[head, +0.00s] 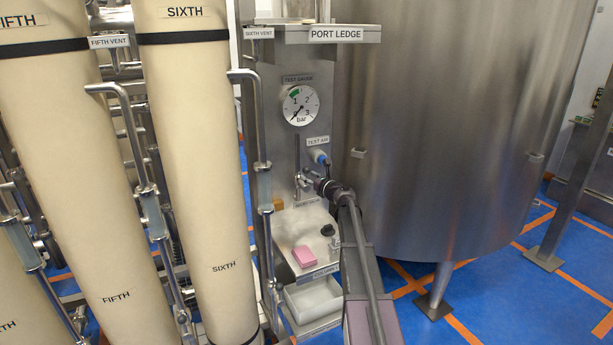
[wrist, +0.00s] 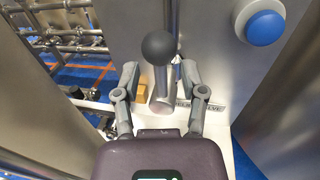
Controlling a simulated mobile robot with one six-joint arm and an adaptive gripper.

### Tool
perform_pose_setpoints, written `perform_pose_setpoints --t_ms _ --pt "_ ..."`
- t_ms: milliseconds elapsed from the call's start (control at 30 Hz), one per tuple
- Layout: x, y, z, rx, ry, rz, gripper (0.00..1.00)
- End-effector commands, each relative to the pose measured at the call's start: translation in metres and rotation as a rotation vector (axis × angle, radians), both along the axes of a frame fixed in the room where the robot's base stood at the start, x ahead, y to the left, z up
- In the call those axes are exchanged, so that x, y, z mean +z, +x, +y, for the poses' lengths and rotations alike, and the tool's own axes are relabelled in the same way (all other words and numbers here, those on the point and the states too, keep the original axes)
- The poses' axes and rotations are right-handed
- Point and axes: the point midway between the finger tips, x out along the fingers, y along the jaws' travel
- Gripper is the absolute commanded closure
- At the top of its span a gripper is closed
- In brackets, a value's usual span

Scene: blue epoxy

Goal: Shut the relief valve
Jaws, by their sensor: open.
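The relief valve lever shows in the wrist view as a metal stem with a black ball knob (wrist: 159,48). A label (wrist: 205,104) partly reading "...VALVE" is on the panel behind it, half covered by my right finger. My gripper (wrist: 160,70) is open, one finger on each side of the stem, with gaps showing on both sides. In the head view my gripper (head: 308,181) is at the steel panel (head: 315,95), below the TEST AIR label. My gripper and arm hide most of the valve there.
A blue TEST AIR button (wrist: 265,28) is to the right of the lever. The test gauge (head: 300,105) is above it. A pink block (head: 304,256) and a black knob (head: 326,230) are on the ledge below. The large tank (head: 450,120) stands close on the right; the SIXTH column (head: 200,150) is left.

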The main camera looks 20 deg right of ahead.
Motion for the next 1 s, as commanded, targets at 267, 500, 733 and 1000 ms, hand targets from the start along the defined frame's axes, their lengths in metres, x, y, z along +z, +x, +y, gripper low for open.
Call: perform_pose_setpoints --t_ms 267,500,733,1000 --pt "0.000 0.019 0.004 -0.001 0.000 0.000 0.46" --pt "0.000 0.020 0.004 -0.001 0.000 0.000 0.46" --pt "0.000 0.020 0.004 -0.001 0.000 0.000 0.84" --pt "0.001 0.020 0.004 -0.002 0.002 -0.001 1.00"
